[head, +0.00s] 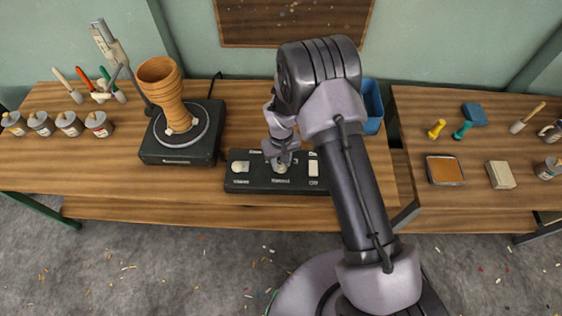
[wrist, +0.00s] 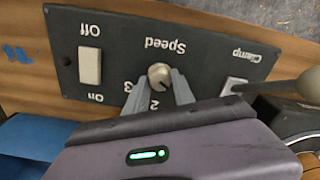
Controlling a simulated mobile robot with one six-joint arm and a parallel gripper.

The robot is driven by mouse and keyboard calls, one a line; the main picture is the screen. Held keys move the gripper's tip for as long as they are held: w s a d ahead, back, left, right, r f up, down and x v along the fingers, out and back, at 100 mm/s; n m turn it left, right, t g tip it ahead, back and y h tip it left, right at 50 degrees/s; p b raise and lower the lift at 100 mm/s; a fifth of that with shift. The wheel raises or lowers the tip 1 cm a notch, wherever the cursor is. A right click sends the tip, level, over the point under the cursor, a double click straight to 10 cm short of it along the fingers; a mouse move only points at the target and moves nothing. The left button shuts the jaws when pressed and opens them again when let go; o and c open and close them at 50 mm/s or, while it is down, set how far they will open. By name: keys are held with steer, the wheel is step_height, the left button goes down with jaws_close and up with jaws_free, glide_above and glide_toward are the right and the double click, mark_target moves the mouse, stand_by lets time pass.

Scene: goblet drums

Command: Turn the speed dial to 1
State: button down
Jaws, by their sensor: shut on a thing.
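The black control panel (head: 232,184) lies on the table and also shows upside down in the wrist view (wrist: 115,60). Its round silver speed dial (wrist: 159,74) sits in the middle under the word Speed. My gripper (wrist: 160,82) is shut on the dial, one grey finger on each side. In the head view my gripper (head: 281,163) points down at the panel's middle. The numbers 2 and 3 show beside the left finger; the rest of the scale is hidden by the gripper. I cannot tell which number the dial points to.
A white On/Off switch (wrist: 90,65) and a clamp control (wrist: 234,86) flank the dial. A turntable (head: 180,155) bearing a wooden goblet drum (head: 163,88) stands left of the panel. A blue bin (head: 373,105) is behind my arm.

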stand_by(0.4)
steer(key=c, duration=1.1)
jaws_free()
steer(key=shift+o, duration=0.2)
step_height(320, 180, up, 18)
steer(key=p, duration=0.5)
steer(key=shift+f, duration=0.25)
step_height(320, 180, up, 7)
steer(key=m+b, duration=0.1)
glide_above(281, 164)
steer(key=d, duration=0.2)
steer(key=s+d+r+m+t+y+b, duration=0.1)
steer(key=s+d+r+m, duration=0.1)
steer(key=s+r, duration=0.25)
steer(key=s+d+r+m+t+b, duration=0.1)
steer(key=s+d+r+t, duration=0.15)
steer(key=r, duration=0.35)
steer(key=s+d+r+m+t+b, duration=0.1)
steer(key=s+d+r+m, duration=0.1)
steer(key=s, duration=0.6)
steer(key=s+d+r+m+t+y+b, duration=0.1)
steer(key=s+r+m, duration=0.1)
steer(key=s, duration=0.7)
steer(key=shift+d+r+m+b, duration=0.3)
steer(key=shift+d+r+b, duration=0.1)
steer(key=shift+r, duration=0.1)
